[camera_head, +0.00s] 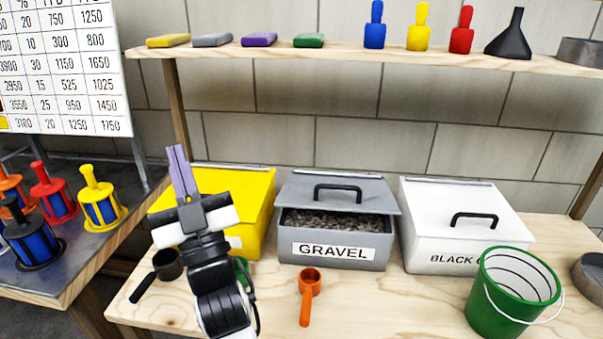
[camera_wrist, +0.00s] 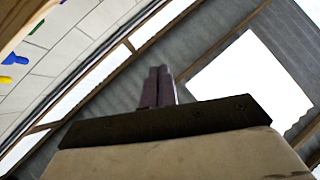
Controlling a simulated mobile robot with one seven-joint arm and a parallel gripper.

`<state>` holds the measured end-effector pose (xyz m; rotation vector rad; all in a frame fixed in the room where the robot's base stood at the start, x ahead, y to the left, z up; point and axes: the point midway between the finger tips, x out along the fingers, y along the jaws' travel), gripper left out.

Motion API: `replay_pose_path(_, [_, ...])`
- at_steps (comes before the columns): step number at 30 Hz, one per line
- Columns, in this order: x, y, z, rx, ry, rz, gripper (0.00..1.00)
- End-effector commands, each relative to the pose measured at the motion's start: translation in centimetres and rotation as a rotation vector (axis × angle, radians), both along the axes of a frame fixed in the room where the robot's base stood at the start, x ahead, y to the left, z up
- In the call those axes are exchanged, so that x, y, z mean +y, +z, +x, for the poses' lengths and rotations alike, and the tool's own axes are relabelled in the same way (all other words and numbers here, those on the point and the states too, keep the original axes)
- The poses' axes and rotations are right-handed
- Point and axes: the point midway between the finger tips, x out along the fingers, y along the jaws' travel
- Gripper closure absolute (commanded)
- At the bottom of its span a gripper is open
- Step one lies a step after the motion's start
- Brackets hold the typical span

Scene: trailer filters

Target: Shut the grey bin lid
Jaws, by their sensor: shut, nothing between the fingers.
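The grey bin (camera_head: 335,251) labelled GRAVEL stands on the wooden bench between the yellow bin and the white bin. Its grey lid (camera_head: 337,190) with a black handle (camera_head: 338,187) is raised at the front, and dark gravel (camera_head: 335,221) shows in the gap below it. My gripper (camera_head: 178,160) is shut and empty, pointing up in front of the yellow bin, left of the grey bin and apart from it. In the wrist view my gripper's fingers (camera_wrist: 158,86) are together and point toward the roof; the bin is not in that view.
A yellow bin (camera_head: 258,192) stands left and a white bin (camera_head: 455,215) right of the grey one. An orange scoop (camera_head: 309,290), a dark scoop (camera_head: 164,265) and a green bucket (camera_head: 490,310) are on the bench. A shelf (camera_head: 400,60) with tools runs above.

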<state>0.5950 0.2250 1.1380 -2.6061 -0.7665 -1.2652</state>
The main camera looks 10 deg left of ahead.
Motion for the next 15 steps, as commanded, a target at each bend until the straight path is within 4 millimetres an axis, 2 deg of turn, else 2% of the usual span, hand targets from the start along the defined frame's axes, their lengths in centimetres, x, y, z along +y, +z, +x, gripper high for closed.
replay_pose_path(1, [-3.6,-1.6,3.9,0.107,-0.112,-0.03,1.0])
replay_pose_path(3, [-8.2,-4.7,7.6,0.242,-0.236,-0.06,1.0])
replay_pose_path(6, [-14.4,-8.8,10.8,0.409,-0.379,-0.08,1.0])
replay_pose_path(9, [-19.0,-12.0,12.2,0.529,-0.475,-0.085,1.0])
replay_pose_path(10, [-20.0,-12.6,12.3,0.556,-0.495,-0.084,1.0])
replay_pose_path(12, [-21.7,-13.8,12.5,0.597,-0.527,-0.083,1.0])
replay_pose_path(15, [-22.6,-14.4,12.9,0.622,-0.544,-0.083,1.0])
